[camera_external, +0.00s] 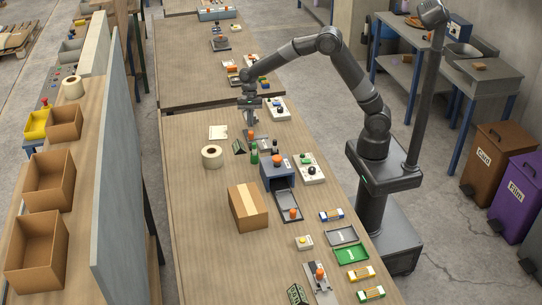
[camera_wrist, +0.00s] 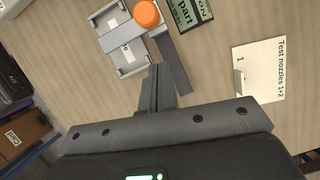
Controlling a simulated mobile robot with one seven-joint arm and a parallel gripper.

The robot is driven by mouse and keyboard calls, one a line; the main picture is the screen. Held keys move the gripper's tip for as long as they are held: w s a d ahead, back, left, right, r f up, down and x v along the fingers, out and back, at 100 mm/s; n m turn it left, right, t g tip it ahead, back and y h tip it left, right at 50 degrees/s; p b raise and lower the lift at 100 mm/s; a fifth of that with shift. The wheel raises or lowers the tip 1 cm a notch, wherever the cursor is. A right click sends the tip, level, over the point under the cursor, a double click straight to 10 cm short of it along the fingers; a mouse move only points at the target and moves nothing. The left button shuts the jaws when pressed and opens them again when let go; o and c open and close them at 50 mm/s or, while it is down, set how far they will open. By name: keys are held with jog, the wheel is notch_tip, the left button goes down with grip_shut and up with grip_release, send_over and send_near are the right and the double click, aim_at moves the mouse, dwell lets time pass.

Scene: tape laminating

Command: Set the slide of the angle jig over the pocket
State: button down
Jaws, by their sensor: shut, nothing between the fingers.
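The angle jig (camera_wrist: 126,62) lies on the table in the wrist view, a light grey plate with raised edges. Its slide, a grey crosspiece (camera_wrist: 122,34), carries an orange knob (camera_wrist: 146,13) and lies across the plate. A dark grey bar (camera_wrist: 174,66) runs at an angle beside it. I cannot tell clearly which recess is the pocket. My gripper (camera_wrist: 157,72) is shut and empty, with its fingertips near the jig's lower right edge, apart from the knob. In the external view my gripper (camera_external: 251,122) points down above the jig (camera_external: 263,144), which it partly hides.
A white card reading "Test nozzles 1+2" (camera_wrist: 262,70) lies to the right. A dark green sign (camera_wrist: 190,12) is beside the knob. The table's left front is clear.

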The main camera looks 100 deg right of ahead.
jog(key=v, duration=1)
jog(key=shift+d+r, duration=0.1)
jog(key=s+a+r+n+t+h, duration=0.1)
jog(key=s+a+r+n, duration=0.35)
jog(key=a, duration=0.25)
jog(key=s+a+r+n+h, duration=0.1)
jog(key=s+a+r+n, duration=0.35)
jog(key=s+a, duration=0.2)
jog(key=s+a+n+t+h, duration=0.1)
jog(key=s+a+n+t, duration=0.1)
jog(key=s+a+n, duration=0.3)
jog(key=s+a+f+n+t+h, duration=0.1)
jog(key=s+a+n, duration=0.4)
jog(key=s, duration=0.7)
jog(key=shift+s+a+n+t, duration=0.2)
jog(key=shift+a+n+t, duration=0.2)
jog(key=shift+n, duration=0.2)
